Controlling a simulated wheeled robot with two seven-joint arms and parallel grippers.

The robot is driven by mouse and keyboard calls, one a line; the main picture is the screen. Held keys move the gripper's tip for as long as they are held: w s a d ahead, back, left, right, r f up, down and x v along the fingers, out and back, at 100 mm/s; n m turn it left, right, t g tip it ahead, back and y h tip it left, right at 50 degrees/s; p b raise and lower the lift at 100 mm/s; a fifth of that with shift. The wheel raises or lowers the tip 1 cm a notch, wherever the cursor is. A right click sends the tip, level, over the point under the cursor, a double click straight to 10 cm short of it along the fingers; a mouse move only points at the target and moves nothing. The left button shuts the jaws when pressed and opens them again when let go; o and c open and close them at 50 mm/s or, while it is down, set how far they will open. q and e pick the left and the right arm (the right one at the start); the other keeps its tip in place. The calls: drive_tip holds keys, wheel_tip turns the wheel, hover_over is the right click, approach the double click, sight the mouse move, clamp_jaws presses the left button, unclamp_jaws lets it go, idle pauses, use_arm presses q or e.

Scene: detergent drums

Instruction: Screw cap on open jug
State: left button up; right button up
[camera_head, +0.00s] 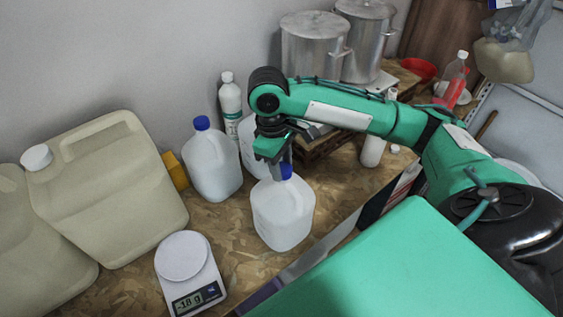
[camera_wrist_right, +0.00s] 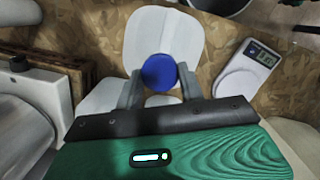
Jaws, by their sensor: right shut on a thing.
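The jug (camera_head: 283,213) is white and translucent and stands upright near the front edge of the wooden bench. A blue cap (camera_head: 286,171) is at its mouth, between the fingers of my right gripper (camera_head: 278,160). In the right wrist view the blue cap (camera_wrist_right: 159,72) sits between the two grey fingertips of the right gripper (camera_wrist_right: 160,85), which is shut on it. The jug's white body (camera_wrist_right: 160,30) shows behind the cap. The neck is hidden, so I cannot tell how the cap sits on the thread. My left gripper is not in view.
Another white jug with a blue cap (camera_head: 212,160) stands to the left, and a white bottle (camera_head: 230,100) behind it. A scale (camera_head: 190,275) reading -18 g lies at the front left. Large beige canisters (camera_head: 105,190) stand at far left. Metal pots (camera_head: 315,50) stand at the back.

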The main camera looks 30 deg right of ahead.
drive_tip(key=shift+f+m, duration=0.1)
drive_tip(key=shift+m, duration=0.3)
drive_tip(key=m, duration=0.4)
drive_tip(key=shift+d+y, duration=0.1)
drive_tip(key=shift+y, duration=0.2)
drive_tip(key=shift+m, duration=0.9)
drive_tip(key=m, duration=0.3)
drive_tip(key=shift+m+y, duration=0.3)
drive_tip(key=shift+y, duration=0.1)
drive_tip(key=o, duration=0.7)
drive_tip(key=shift+m, duration=0.3)
drive_tip(key=o, duration=0.8)
drive_tip(key=shift+d, duration=0.1)
